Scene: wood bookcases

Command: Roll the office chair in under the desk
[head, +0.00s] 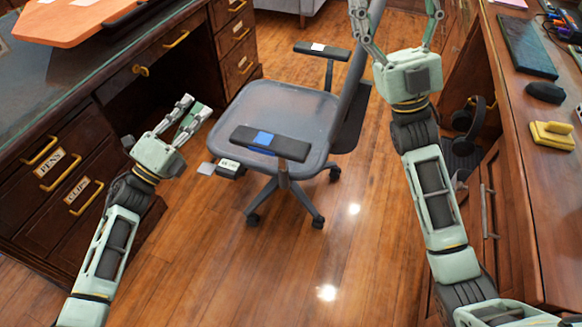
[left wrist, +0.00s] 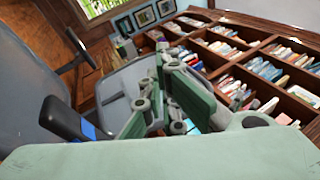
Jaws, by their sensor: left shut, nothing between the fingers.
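The office chair (head: 280,115) stands on the wood floor in the middle of the head view, seat toward the desk (head: 100,75) on the left, backrest to the right. It is outside the dark knee opening between the drawer stacks. A near armrest with a blue patch (head: 262,138) also shows in the left wrist view (left wrist: 62,118). My left gripper (head: 188,112) is shut and empty, between the desk and the chair's front; its fingers show in the left wrist view (left wrist: 170,95). My right gripper (head: 396,10) is open behind the backrest; contact cannot be told.
A second wood counter (head: 530,110) with a tablet, mouse and yellow object runs along the right. Headphones (head: 468,118) hang below its edge. A grey sofa (head: 290,5) is at the back.

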